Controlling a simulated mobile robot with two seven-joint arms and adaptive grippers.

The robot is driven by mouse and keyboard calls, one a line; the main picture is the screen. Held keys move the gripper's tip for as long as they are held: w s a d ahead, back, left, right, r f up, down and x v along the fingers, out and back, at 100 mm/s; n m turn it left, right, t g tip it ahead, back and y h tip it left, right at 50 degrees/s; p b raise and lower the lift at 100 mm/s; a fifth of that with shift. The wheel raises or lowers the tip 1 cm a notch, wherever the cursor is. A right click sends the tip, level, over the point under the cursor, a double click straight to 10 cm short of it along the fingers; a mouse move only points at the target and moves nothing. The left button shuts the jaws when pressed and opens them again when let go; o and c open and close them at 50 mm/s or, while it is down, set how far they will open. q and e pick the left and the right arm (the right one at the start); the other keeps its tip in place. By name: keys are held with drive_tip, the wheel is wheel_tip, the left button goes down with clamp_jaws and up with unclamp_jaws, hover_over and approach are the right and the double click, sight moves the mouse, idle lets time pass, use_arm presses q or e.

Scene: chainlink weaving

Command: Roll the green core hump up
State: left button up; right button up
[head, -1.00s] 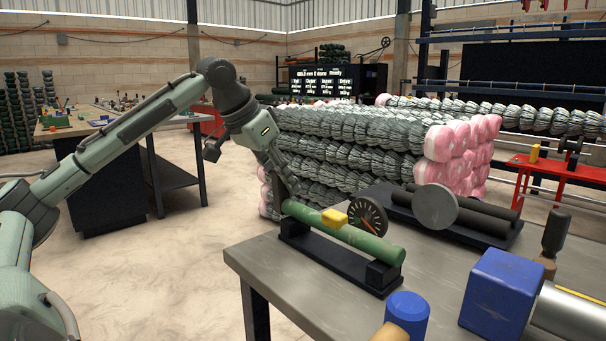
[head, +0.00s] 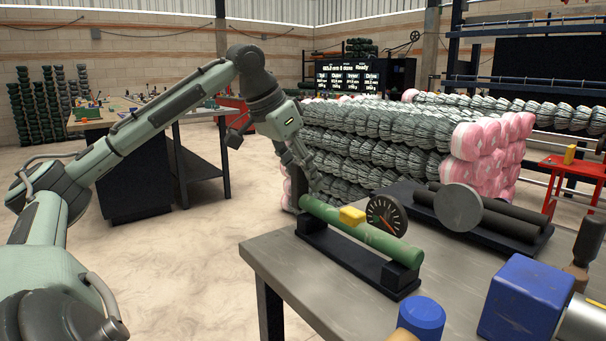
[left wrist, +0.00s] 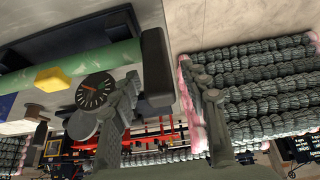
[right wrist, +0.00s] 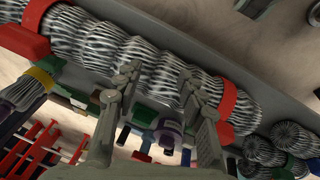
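The green core (head: 365,233) is a smooth green tube lying in a black cradle (head: 345,262) on the grey table. My left gripper (head: 303,172) is just above the core's far left end. No hump is clearly visible.
Dark rollers with a grey disc (head: 459,207) lie behind the core. A blue block (head: 525,298) and a blue-headed mallet (head: 421,317) are at the table's front. Stacked mesh rolls (head: 380,143) with pink ends stand beyond. Red clamps (right wrist: 235,105) hold the right-hand mesh roll.

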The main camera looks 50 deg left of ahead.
use_arm(q)
drive_tip(key=v, duration=1.2)
idle(0.5)
